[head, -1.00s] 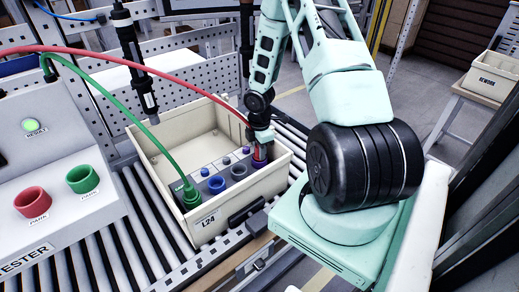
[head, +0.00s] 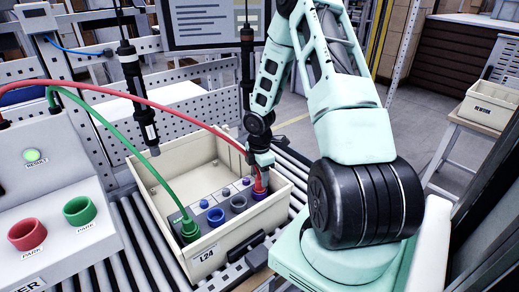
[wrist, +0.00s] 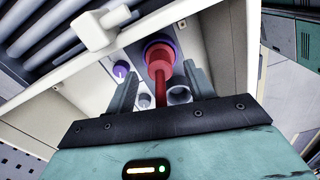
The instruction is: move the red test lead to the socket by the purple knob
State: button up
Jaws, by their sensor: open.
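The red test lead (head: 260,181) stands upright with its plug at the socket with a purple ring (head: 261,194), at the far right end of the row in the cream box (head: 208,256). The wrist view shows the red plug (wrist: 158,62) inside the purple ring (wrist: 150,49), with a purple knob (wrist: 120,70) beside it. My gripper (head: 260,158) is just above the plug. In the wrist view my gripper (wrist: 162,82) is open, one finger on each side of the red lead, with gaps between. How deep the plug sits is hidden.
Red (head: 27,232) and green (head: 79,210) park holders are on the tester at left. A black hanging tool (head: 140,95) hangs above the box's left side.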

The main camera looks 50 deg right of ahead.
aim_at(259, 179)
notch_tip(259, 179, up, 14)
dwell(0.3)
jog(key=shift+f, duration=0.1)
dwell(0.4)
jog(key=s+a+r+m+b, duration=0.1)
jog(key=a+r+m+b, duration=0.15)
jog(key=a, duration=2.25)
jog(key=s+a+r+m+b, duration=0.2)
jog(key=s+a, duration=1.3)
jog(key=s, duration=0.1)
jog(key=shift+a+m+y, duration=0.3)
jog(key=shift+a+m, duration=0.05)
